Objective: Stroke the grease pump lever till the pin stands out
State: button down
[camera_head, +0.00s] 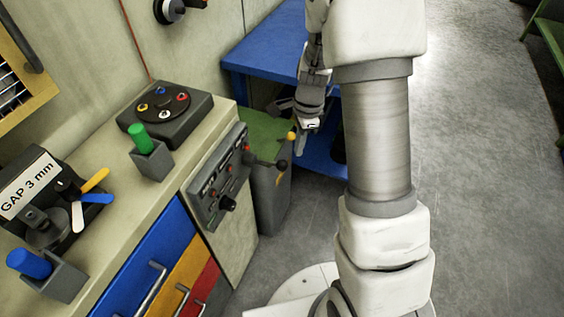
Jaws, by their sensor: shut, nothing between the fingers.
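A grey control panel (218,180) with small red knobs is fixed to the front of the counter. A dark lever with a black ball end (282,164) sticks out to its right. A small orange ball (291,137) shows just above that, near my gripper. I cannot tell for sure which of these belongs to the grease pump, and I cannot make out a pin. My gripper (308,124) points down in front of the blue bench, above and slightly right of the orange ball. It is shut and empty; its fingertips are small and partly unclear.
A blue bench (265,42) stands behind my gripper. A grey bin with a green top (270,130) stands beside the counter (222,112). The counter holds a green cylinder (138,138), a blue cylinder (29,263) and a gauge marked GAP 3 mm. Open floor lies right.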

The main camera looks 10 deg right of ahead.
notch_tip(320, 180, up, 11)
jog(key=d+p, duration=0.1)
jog(key=shift+f+p, duration=0.2)
jog(key=shift+p, duration=0.1)
jog(key=shift+f, duration=0.1)
dwell(1.2)
